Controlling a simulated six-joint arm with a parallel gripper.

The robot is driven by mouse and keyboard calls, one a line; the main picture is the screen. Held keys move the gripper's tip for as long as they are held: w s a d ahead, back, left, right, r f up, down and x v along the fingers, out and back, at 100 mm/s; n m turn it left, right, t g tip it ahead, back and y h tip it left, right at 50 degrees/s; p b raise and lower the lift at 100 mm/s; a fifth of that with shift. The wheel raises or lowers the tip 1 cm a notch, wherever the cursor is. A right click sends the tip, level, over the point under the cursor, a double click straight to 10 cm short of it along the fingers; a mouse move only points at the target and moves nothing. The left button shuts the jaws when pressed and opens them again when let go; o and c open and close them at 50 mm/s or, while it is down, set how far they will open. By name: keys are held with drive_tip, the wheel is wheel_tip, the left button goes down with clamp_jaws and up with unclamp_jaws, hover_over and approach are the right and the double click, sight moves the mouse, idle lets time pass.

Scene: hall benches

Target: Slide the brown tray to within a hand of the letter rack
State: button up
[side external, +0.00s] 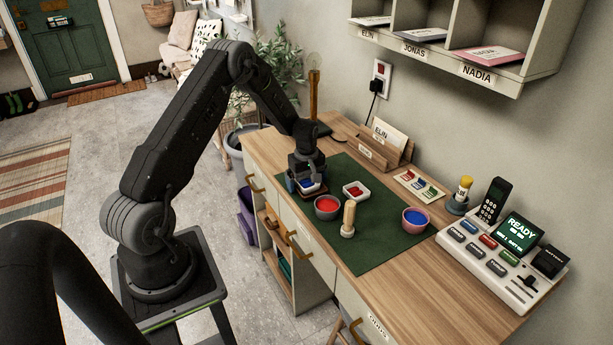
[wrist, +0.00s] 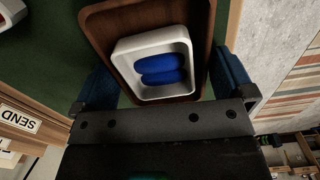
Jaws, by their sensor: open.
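The brown tray (wrist: 197,25) lies on the green mat in the wrist view and holds a white dish (wrist: 122,58) with blue pieces in it. My gripper (wrist: 163,66) is open, its blue fingers on either side of the tray's near end; I cannot tell whether they touch it. In the side view my gripper (side external: 307,184) is low at the mat's left end and hides most of the tray. The wooden letter rack (side external: 372,156), holding envelopes, stands behind the mat near the wall, to the right of my gripper and apart from it.
A white dish with red pieces (side external: 356,190), a red-filled bowl (side external: 327,208), a wooden-handled stamp (side external: 348,219) and a blue-filled bowl (side external: 416,220) stand on the green mat (side external: 385,247). A colour card (side external: 420,186) lies right of the rack. A console (side external: 500,253) occupies the desk's right.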

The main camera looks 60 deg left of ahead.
sight(349, 171)
drive_tip(key=c, duration=0.7)
drive_tip(key=shift+w, duration=8.05)
drive_tip(key=o, duration=0.7)
drive_tip(key=shift+r, duration=0.1)
wheel_tip(349, 171, up, 14)
